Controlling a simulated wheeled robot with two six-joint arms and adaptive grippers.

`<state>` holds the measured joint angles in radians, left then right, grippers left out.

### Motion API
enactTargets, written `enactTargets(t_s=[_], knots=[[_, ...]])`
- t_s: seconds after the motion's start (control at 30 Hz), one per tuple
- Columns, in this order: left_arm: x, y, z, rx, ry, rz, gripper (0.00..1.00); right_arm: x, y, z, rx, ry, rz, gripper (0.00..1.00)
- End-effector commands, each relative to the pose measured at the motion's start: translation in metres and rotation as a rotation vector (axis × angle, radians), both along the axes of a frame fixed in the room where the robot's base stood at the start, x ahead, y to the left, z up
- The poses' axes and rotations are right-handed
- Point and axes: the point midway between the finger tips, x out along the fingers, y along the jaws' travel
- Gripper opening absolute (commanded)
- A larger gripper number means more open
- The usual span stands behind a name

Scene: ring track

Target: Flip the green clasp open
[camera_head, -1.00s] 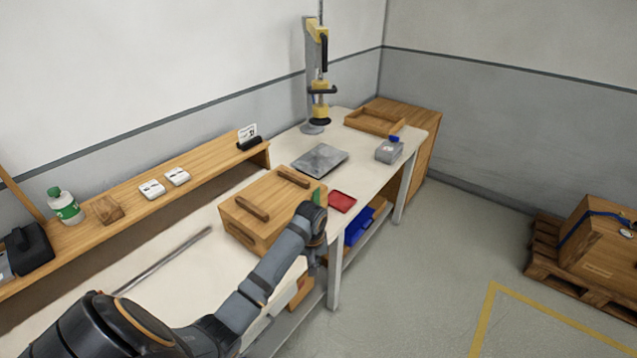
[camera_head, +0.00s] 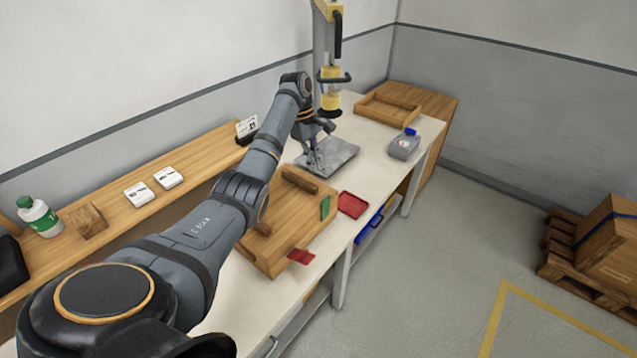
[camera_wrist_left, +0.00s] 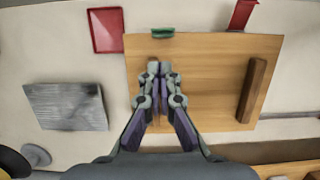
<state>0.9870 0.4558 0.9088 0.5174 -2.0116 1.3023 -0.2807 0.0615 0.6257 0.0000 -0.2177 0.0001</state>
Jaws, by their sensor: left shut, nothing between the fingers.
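The green clasp (camera_head: 325,207) is on the front edge of the wooden box (camera_head: 270,262), at the right end of that edge. It looks like a small plate standing up from the edge. In the left wrist view the green clasp (camera_wrist_left: 162,33) shows as a thin strip at the box edge. My left gripper (camera_head: 318,165) is shut and empty. In the left wrist view its fingertips (camera_wrist_left: 160,66) appear over the lid, just below the clasp and apart from it. A red clasp (camera_head: 301,256) sticks outward from the same edge. My right gripper is not in view.
A red tray (camera_head: 352,204) lies right of the box, and a grey plate (camera_head: 340,157) lies behind it. Wooden handles (camera_head: 300,180) rise from the lid. A yellow-and-black press (camera_head: 331,88) stands at the back.

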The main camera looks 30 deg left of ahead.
Motion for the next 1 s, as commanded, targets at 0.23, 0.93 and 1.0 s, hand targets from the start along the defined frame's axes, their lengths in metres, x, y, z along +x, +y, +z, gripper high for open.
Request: enactTargets(t_s=[0.23, 0.93, 1.0], knots=[[0.000, 0.000, -0.001, 0.001, 0.000, -0.001, 0.00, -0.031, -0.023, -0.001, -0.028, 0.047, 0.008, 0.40], [-0.003, -0.024, -0.094, 0.002, -0.001, -0.003, 0.00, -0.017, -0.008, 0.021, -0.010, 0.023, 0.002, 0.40], [-0.003, -0.024, -0.097, 0.003, -0.001, -0.003, 0.00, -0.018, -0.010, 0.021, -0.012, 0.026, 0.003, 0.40]])
